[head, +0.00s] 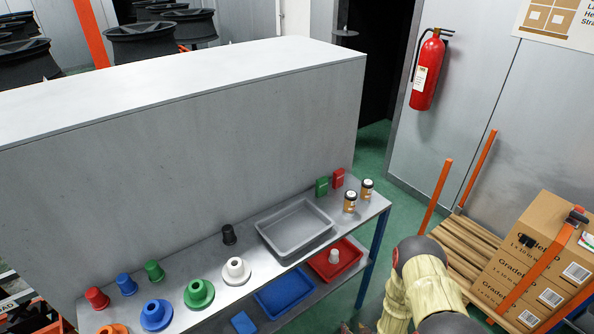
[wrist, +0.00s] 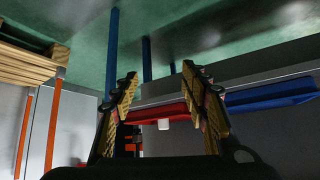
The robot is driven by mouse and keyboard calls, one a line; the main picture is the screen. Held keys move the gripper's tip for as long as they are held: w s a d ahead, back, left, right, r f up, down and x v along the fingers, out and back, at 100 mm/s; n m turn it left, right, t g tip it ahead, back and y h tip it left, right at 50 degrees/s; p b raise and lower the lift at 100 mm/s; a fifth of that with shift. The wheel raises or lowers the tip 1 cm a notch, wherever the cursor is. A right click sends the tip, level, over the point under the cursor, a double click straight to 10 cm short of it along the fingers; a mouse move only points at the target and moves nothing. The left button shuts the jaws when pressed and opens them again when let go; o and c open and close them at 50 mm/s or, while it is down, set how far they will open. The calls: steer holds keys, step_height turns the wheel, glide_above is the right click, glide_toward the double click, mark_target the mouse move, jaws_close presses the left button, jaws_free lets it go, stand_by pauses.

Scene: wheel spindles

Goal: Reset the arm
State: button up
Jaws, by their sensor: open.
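In the wrist view my gripper (wrist: 160,110) is open, with its two fingers apart and nothing between them. Behind the fingers are a red tray (wrist: 163,114) with a small white piece (wrist: 163,125) and a blue tray (wrist: 270,96), at some distance. The picture is turned, with the green floor at the top. In the head view my arm (head: 420,285) shows at the lower right, beside the table's right end; my gripper is not visible there.
The table (head: 205,246) carries coloured spindles, a grey tray (head: 296,229), two small jars (head: 350,201) and red and green boxes. Its lower shelf holds a red tray (head: 322,269) and a blue tray (head: 285,292). Cartons (head: 530,250) and a wooden pallet (head: 450,240) stand at right.

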steer(key=s+d+g, duration=0.2)
steer(key=s+g, duration=0.2)
steer(key=s, duration=0.2)
steer(key=s+d+r+m+g+h, duration=0.1)
steer(key=s+r+g, duration=0.1)
steer(key=r, duration=0.5)
steer(key=s+d+r+g+h, duration=0.1)
steer(key=s+r+g, duration=0.1)
steer(key=r, duration=0.4)
steer(key=s+a+r+t, duration=0.1)
steer(key=s+r, duration=0.3)
steer(key=r, duration=1.2)
steer(key=s+a+r+t, duration=0.2)
steer(key=s+a+r, duration=0.1)
steer(key=r, duration=1.3)
steer(key=s+a+r+t, duration=0.2)
steer(key=s+r, duration=0.4)
steer(key=r, duration=1)
steer(key=shift+a+r, duration=0.3)
steer(key=shift+r, duration=0.1)
steer(key=shift+c, duration=0.6)
